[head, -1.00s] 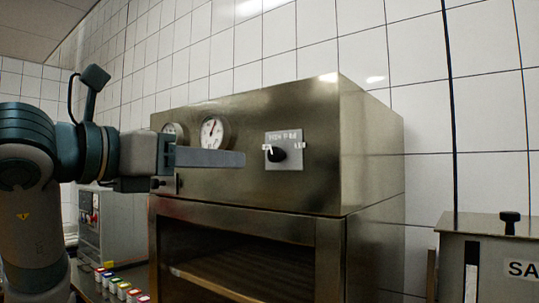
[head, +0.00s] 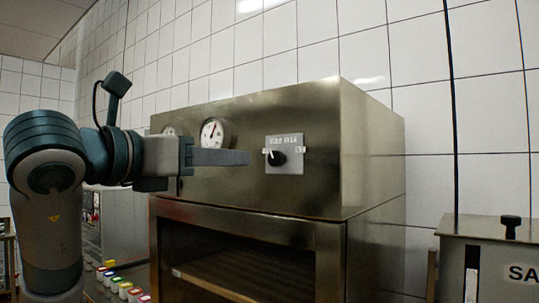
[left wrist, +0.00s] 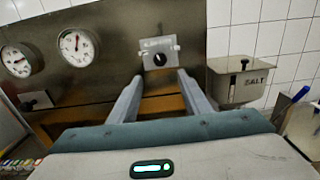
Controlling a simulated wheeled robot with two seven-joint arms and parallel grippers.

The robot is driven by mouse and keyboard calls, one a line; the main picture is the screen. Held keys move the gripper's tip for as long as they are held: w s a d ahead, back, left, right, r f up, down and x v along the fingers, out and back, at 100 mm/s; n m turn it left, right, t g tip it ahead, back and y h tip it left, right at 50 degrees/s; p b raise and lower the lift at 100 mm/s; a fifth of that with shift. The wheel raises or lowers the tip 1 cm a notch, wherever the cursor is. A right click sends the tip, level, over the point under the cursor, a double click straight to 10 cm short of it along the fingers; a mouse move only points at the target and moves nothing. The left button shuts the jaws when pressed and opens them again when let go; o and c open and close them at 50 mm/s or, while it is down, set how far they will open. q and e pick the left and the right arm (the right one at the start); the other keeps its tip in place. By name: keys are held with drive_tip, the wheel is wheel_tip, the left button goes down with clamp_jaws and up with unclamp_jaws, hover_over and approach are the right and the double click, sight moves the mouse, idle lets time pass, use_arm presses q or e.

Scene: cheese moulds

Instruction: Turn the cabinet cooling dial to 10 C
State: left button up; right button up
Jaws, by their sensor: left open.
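The cooling dial (head: 278,157) is a black knob with a pale pointer on a grey plate (head: 285,168) on the steel cabinet's (head: 240,187) upper front. The pointer looks tilted to the upper left in the head view; the plate's marks are too small to read. In the left wrist view the dial (left wrist: 159,58) lies ahead, just beyond and between my fingertips. My left gripper (head: 247,158) is open and empty, its fingers pointing right toward the dial. It also shows in the left wrist view (left wrist: 160,76), fingers apart and not touching the knob.
Two round gauges, the clearer one (head: 215,133), sit left of the dial. Below is the cabinet's open compartment (head: 235,255). A steel salt box (head: 490,255) stands at the right. Several small coloured-lid containers (head: 124,289) stand at lower left.

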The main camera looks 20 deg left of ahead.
sight(273, 160)
use_arm(q)
drive_tip(key=p+x, duration=0.5)
drive_tip(key=x, duration=0.7)
drive_tip(key=shift+w+d, duration=0.1)
drive_tip(key=shift+w, duration=0.15)
drive_tip(key=shift+w+d, duration=0.15)
drive_tip(key=shift+w, duration=0.3)
drive_tip(key=shift+f, duration=0.1)
drive_tip(key=shift+c, duration=0.6)
drive_tip(key=c, duration=0.9)
